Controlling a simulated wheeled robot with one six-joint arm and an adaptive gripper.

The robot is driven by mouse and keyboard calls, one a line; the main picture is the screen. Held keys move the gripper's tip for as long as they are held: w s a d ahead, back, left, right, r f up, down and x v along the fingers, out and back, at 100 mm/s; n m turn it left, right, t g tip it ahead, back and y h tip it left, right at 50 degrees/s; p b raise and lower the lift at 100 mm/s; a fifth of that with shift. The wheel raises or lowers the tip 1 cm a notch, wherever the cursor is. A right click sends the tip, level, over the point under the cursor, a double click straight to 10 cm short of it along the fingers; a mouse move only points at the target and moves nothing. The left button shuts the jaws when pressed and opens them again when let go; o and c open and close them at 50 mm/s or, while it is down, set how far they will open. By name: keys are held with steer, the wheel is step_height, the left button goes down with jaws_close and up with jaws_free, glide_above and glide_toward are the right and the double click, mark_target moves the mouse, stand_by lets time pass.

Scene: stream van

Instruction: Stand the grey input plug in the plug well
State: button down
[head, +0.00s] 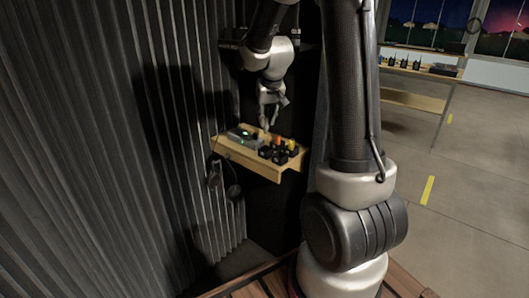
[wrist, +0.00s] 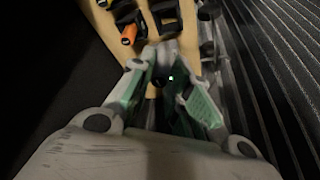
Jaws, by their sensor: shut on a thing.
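My gripper (head: 267,112) points down over a small wooden shelf in the head view. In the wrist view its two fingers (wrist: 164,85) with green inner faces are close together. They are shut on a small grey piece (wrist: 168,52), which looks like the grey input plug. Its lower end is hidden, so I cannot tell whether it touches anything. The black blocks on the shelf (head: 237,154) hold an orange plug (head: 277,141) and a yellow plug (head: 292,145). The orange plug also shows in the wrist view (wrist: 128,35). I cannot tell which opening is the plug well.
A dark box with a green light (head: 243,134) sits at the shelf's left, with cables hanging below. A corrugated wall (head: 100,130) rises close on the left. A wooden bench (head: 415,100) with several black devices stands far off at the back right.

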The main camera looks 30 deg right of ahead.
step_height(320, 180, down, 9)
steer(key=shift+f, duration=0.1)
stand_by(0.4)
steer(key=c, duration=1.3)
jaws_free()
steer(key=shift+f, duration=0.1)
steer(key=v, duration=1.2)
steer(key=s+a+r+n, duration=0.1)
steer(key=s+a+r, duration=0.1)
steer(key=s, duration=0.6)
steer(key=s+a+r+n, duration=0.1)
steer(key=s+r, duration=0.3)
steer(key=s, duration=0.5)
steer(key=s+a+r+y, duration=0.1)
steer(key=s+a+r, duration=0.1)
steer(key=s, duration=0.7)
steer(key=shift+a+r+n, duration=0.4)
steer(key=shift+a, duration=0.1)
